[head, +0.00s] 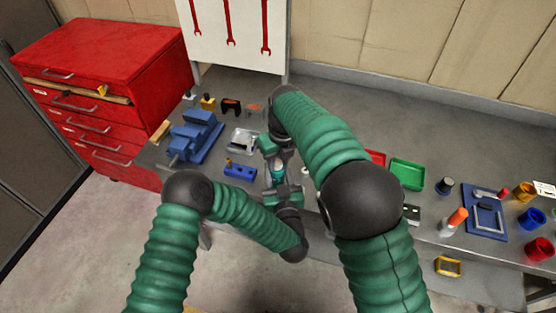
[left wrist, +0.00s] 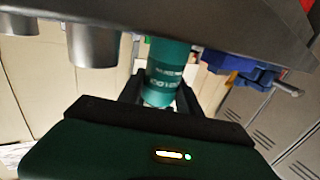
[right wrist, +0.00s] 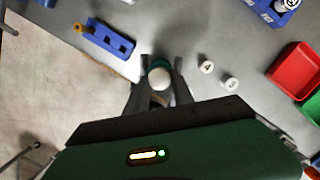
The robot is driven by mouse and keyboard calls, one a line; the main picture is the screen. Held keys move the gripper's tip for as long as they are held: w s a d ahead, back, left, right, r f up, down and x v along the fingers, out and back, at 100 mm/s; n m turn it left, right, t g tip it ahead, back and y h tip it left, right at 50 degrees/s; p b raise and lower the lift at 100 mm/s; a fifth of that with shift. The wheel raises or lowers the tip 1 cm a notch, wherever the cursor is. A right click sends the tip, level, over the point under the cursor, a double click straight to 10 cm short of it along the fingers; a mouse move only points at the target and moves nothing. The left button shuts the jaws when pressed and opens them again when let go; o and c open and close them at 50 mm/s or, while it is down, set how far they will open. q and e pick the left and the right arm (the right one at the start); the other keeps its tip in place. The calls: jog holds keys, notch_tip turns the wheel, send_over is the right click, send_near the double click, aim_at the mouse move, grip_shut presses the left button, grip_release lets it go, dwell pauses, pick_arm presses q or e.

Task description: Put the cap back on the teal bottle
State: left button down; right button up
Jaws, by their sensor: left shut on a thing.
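The teal bottle (head: 279,178) is between my two grippers beside the bench's front edge. In the left wrist view, the bottle (left wrist: 165,75) sits between the fingers of my left gripper (left wrist: 162,92), which is shut on it. My right gripper (right wrist: 160,70) points down from above. A round white cap (right wrist: 160,78) shows between its fingers, with the teal rim of the bottle (right wrist: 158,62) just behind and below it. The cap looks in line with the bottle's top. I cannot tell whether the fingers press on the cap or whether it is seated.
Two small white pieces (right wrist: 207,67) (right wrist: 231,82) lie on the bench near my right gripper. A blue block (head: 240,171) and a blue vise (head: 197,136) stand left. Red and green (head: 407,174) trays and several tools are right. A red drawer cabinet (head: 100,80) stands far left.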

jog(key=o, duration=0.4)
jog(key=shift+r, duration=2.3)
jog(key=shift+c, duration=0.3)
